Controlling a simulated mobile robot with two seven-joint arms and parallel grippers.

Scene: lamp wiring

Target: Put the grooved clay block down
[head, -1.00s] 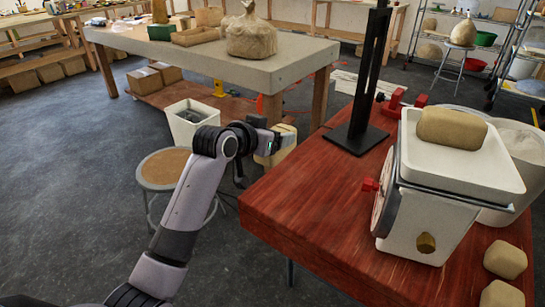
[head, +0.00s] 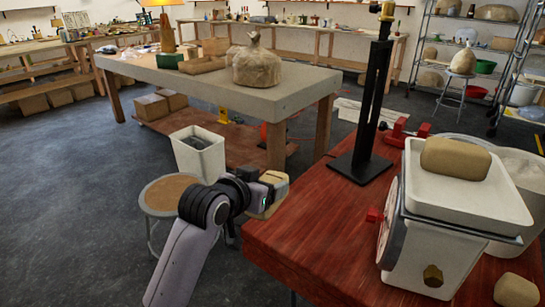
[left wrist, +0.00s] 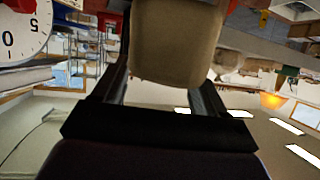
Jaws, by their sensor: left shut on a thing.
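My left gripper (head: 272,186) is shut on a tan clay block (head: 264,208), held just off the left edge of the red wooden table (head: 300,235). In the left wrist view the block (left wrist: 178,45) fills the space between the two fingers (left wrist: 160,95). I cannot make out a groove on its visible face. Whether the block touches the table edge is unclear in the head view. My right gripper is in neither current view.
A scale (head: 412,245) bears another clay block (head: 455,158) in its white pan. A loose block (head: 516,290) lies at the lower right. A black stand (head: 362,165) and red clamp (head: 405,130) are farther back. The table's front left is bare. A stool (head: 172,193) stands left.

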